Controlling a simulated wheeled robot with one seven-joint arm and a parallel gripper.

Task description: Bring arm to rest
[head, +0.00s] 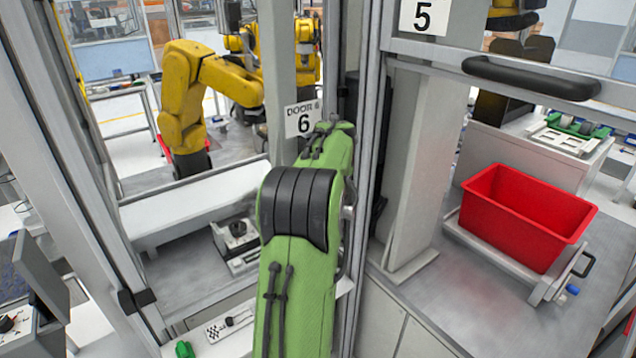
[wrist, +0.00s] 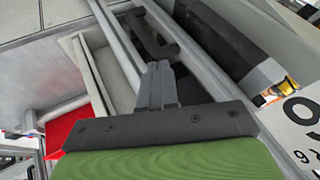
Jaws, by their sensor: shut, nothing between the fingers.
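My green arm rises through the middle of the head view, in front of the door post, and bends near the "DOOR 6" sign (head: 304,119). My gripper is hidden behind the arm there. In the wrist view my gripper (wrist: 160,72) points away from the camera, its grey fingers together with nothing between them. A dark handle (wrist: 150,38) shows just beyond the fingertips; I cannot tell whether they touch it.
A red bin (head: 525,215) sits on a grey bench at right, below a door bar with a black handle (head: 530,78). A yellow robot arm (head: 185,95) stands behind the frame at left. Metal posts (head: 385,130) stand close beside my arm.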

